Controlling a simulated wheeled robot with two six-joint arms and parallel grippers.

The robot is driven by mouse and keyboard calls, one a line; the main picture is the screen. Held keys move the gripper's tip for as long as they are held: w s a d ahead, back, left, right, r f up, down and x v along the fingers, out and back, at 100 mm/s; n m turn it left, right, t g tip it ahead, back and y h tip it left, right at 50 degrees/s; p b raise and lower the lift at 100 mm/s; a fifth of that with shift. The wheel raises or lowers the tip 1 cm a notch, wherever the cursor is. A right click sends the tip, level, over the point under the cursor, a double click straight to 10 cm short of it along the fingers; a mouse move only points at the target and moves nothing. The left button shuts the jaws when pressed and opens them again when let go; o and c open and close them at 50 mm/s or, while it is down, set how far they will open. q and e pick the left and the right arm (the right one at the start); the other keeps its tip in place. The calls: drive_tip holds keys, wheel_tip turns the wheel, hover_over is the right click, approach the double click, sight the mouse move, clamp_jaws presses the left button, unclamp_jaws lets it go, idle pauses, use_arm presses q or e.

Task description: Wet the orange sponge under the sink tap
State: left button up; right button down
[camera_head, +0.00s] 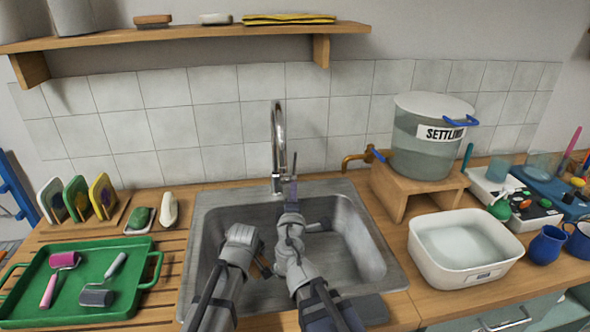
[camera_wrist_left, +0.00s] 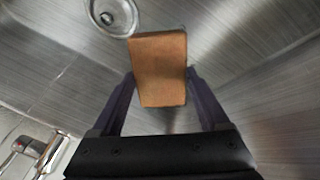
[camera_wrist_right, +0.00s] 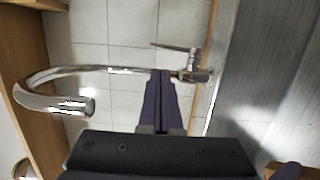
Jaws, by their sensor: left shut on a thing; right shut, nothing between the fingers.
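The orange sponge (camera_wrist_left: 158,70) is held between the fingers of my left gripper (camera_wrist_left: 160,88), inside the steel sink (camera_head: 352,232). The sink drain (camera_wrist_left: 110,14) shows beyond it. In the head view my left gripper and arm mostly hide the sponge. The chrome tap (camera_head: 278,140) stands at the back of the sink, its spout curving over. No water stream is visible. My right gripper (camera_head: 291,186) is shut and empty, pointing up in front of the tap. In the right wrist view its fingertips (camera_wrist_right: 160,74) overlap the tap neck just beside the lever (camera_wrist_right: 174,47); contact cannot be told.
A green tray (camera_head: 100,262) with two rollers lies left of the sink. A soap dish (camera_head: 140,220) is behind it. A white water basin (camera_head: 462,250) and a settling bucket (camera_head: 422,140) on a wooden stand are at the right. A shelf (camera_head: 190,35) runs above.

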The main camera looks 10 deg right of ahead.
sight(295, 157)
drive_tip(key=x, duration=1.4)
drive_tip(key=shift+w+d+r+p, duration=0.1)
drive_tip(key=shift+w+r+p, duration=0.25)
drive_tip(key=shift+w, duration=0.35)
drive_tip(key=shift+s, duration=0.15)
drive_tip(key=v, duration=1.4)
drive_tip(key=shift+s+r, duration=0.25)
drive_tip(key=shift+r, duration=0.05)
drive_tip(key=shift+w, duration=0.1)
drive_tip(key=x, duration=0.9)
drive_tip(key=f+x, duration=0.1)
drive_tip(key=x, duration=0.3)
drive_tip(key=shift+w+d, duration=0.1)
drive_tip(key=shift+w, duration=0.3)
